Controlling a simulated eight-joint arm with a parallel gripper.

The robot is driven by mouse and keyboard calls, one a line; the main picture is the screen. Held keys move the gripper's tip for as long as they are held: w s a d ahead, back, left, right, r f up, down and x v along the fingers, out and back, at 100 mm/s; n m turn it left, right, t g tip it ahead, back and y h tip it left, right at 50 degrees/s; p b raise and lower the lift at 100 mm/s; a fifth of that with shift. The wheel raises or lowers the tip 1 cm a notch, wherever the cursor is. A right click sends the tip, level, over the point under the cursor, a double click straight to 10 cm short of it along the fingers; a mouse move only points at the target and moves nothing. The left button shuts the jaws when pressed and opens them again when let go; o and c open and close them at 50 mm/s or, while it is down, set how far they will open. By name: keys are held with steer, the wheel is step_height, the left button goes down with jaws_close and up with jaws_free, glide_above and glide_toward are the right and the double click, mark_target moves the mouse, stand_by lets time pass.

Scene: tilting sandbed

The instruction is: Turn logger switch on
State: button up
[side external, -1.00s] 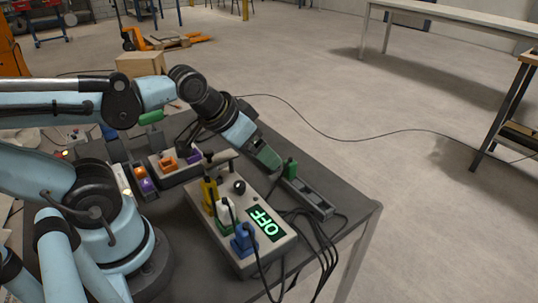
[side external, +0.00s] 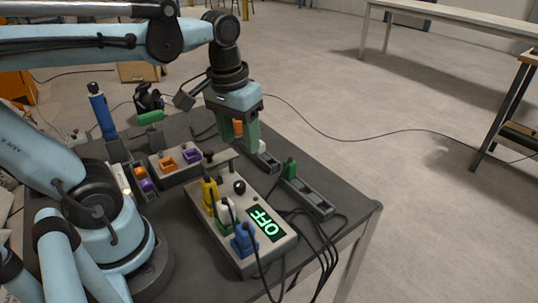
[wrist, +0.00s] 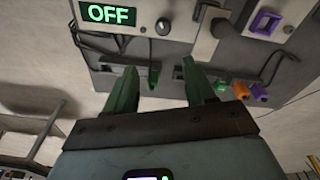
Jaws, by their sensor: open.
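The logger box (side external: 229,247) is a pale unit on the dark table, with yellow, white-green and blue plugs along its near side. Its green-lit display (side external: 265,222) reads OFF. A round black knob (side external: 239,187) stands on the box beyond the display. In the wrist view the display (wrist: 108,14) and the knob (wrist: 163,26) are at the top, beyond my fingers. My gripper (side external: 240,138) is open, with green fingers pointing down, behind the box and apart from the knob. In the wrist view its fingertips (wrist: 160,70) are spread and hold nothing.
A second box (side external: 177,175) with orange and purple sockets stands left of my gripper. A grey slotted rail with a green plug (side external: 290,168) lies right of it. Black cables (side external: 318,240) hang off the right table edge. A blue-handled object (side external: 102,110) stands at left.

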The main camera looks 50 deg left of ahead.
mark_target(240, 183)
steer(key=shift+n+g, duration=0.4)
steer(key=shift+g, duration=0.2)
steer(key=shift+s+a+f, duration=0.1)
steer(key=shift+s+f, duration=0.1)
steer(key=shift+f, duration=2.6)
steer(key=shift+s+a+f, duration=0.1)
steer(key=shift+s+f, duration=0.05)
steer(key=shift+f, duration=2.6)
jaws_close()
